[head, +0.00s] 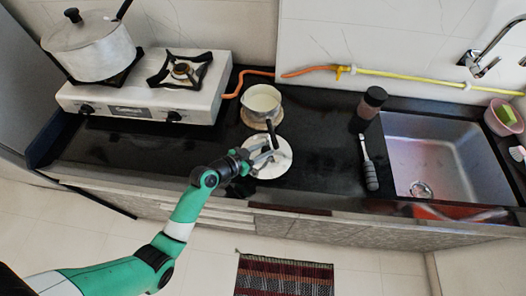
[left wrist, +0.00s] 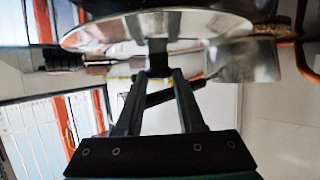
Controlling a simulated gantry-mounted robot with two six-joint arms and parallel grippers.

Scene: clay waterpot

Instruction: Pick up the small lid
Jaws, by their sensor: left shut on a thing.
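The small lid (head: 280,165) is a round, light metal disc in front of the small pot (head: 262,99). In the left wrist view the lid's shiny disc (left wrist: 215,24) spans the top of the picture, with a dark knob at its middle. My left gripper (head: 262,154) reaches over the lid from the front left. Its fingers (left wrist: 158,72) are shut on the lid's knob. I cannot tell whether the lid touches the counter. The pot's dark handle (head: 270,131) points forward, close to the lid and fingers. My right gripper is not in view.
A large lidded pot (head: 90,50) stands on the gas stove (head: 150,103) at the left. The black counter (head: 320,150) is clear right of the lid.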

